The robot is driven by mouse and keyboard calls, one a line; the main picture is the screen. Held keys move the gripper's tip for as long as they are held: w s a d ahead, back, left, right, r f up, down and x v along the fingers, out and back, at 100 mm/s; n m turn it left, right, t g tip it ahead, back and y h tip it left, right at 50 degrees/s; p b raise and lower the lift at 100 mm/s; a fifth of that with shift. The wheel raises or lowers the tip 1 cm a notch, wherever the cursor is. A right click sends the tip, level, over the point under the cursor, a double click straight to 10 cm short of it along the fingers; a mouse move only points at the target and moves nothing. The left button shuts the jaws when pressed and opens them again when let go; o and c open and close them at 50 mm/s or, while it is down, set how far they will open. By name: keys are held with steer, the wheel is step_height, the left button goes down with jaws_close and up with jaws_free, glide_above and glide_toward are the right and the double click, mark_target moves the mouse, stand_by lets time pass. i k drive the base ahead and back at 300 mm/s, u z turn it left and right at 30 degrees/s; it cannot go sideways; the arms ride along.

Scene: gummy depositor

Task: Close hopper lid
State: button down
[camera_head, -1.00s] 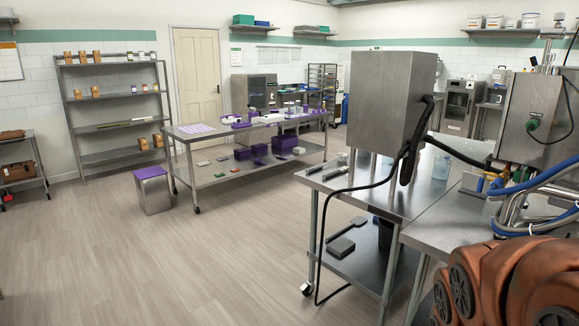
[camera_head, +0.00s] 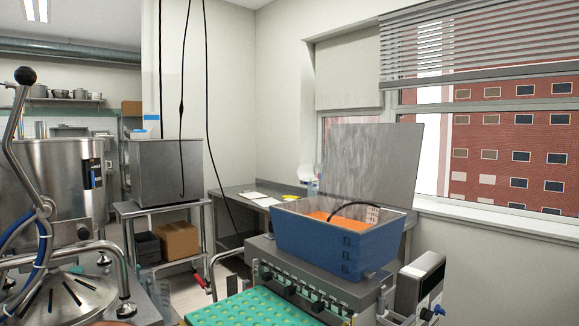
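A blue hopper (camera_head: 318,250) with orange contents (camera_head: 345,219) sits on top of the depositor machine (camera_head: 330,287), right of the middle. Its grey metal lid (camera_head: 372,163) stands upright, raised along the far side, so the hopper is open. A dark curved hose or cable and a small pale label show inside the hopper. My gripper is not in view.
A teal mould tray (camera_head: 245,308) lies in front of the depositor, with a control box (camera_head: 420,284) at its right. A steel kettle (camera_head: 60,190) with a lever stands at the left. A steel box (camera_head: 166,172) on a stand and a side table (camera_head: 232,203) are behind. A window is at the right.

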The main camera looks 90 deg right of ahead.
mark_target(397, 188)
steer(key=z, duration=0.1)
steer(key=k, duration=0.9)
steer(key=z, duration=4.4)
steer(key=i, duration=4)
steer(key=u, duration=2.75)
